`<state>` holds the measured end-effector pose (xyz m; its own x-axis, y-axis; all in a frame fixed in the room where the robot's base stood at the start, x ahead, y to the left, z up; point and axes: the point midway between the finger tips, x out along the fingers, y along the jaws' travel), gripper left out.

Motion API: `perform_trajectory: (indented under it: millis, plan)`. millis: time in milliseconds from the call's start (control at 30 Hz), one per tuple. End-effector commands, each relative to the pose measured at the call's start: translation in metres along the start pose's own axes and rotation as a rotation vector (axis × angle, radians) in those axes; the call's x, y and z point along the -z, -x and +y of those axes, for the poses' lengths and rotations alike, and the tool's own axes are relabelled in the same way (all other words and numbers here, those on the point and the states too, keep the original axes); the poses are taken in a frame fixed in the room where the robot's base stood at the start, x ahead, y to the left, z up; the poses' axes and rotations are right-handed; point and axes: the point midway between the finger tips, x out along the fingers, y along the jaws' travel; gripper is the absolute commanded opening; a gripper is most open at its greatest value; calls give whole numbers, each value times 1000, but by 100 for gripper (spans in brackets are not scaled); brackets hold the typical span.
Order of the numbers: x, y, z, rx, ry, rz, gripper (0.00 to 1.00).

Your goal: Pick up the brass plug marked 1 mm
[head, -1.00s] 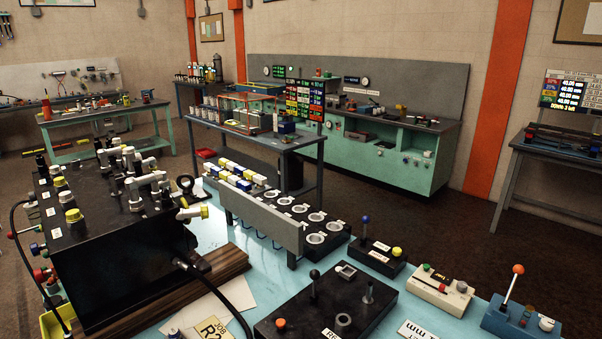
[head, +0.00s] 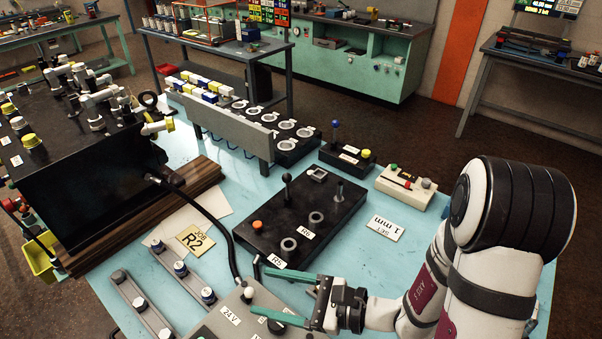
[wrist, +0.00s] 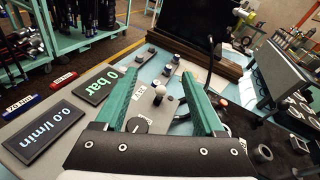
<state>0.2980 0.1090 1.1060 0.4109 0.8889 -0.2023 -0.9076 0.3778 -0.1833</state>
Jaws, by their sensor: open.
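I cannot pick out a brass plug marked 1 mm in either view. Several small round fittings, such as one with a pale top (head: 180,269), sit on two grey bars at the front left; their markings are too small to read. My gripper (head: 260,291) is open and empty, its green fingers pointing left above the grey control panel. In the wrist view my gripper (wrist: 180,48) shows a white-topped knob (wrist: 160,92) between its fingers.
The large black manifold (head: 90,180) stands on wooden boards at left, with a black hose (head: 215,210) running from it. A yellow JOB R2 card (head: 194,238) lies left of the block. A lever (head: 287,190) and a post (head: 339,188) rise from the block.

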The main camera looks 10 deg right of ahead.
Motion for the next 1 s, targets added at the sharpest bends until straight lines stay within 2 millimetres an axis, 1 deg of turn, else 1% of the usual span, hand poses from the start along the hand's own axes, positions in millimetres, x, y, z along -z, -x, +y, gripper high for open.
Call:
perform_trajectory:
  millis: [33,67,100,133,200,300,367,500,633,900,967,1000]
  plan:
    - [39,9,-26,180,-125,20,71]
    - [63,17,-39,288,-183,45,71]
    - [95,29,-51,413,-251,87,71]
    - [116,38,-56,488,-290,119,71]
    - [150,55,-60,606,-352,184,71]
    - [175,67,-59,683,-392,238,71]
    - [182,66,-61,696,-399,250,71]
    - [190,47,-74,694,-396,249,71]
    - [196,35,-84,695,-397,249,71]
    - [197,32,-87,697,-399,248,71]
    - [197,32,-87,696,-399,248,60]
    - [197,32,-87,696,-399,248,53]
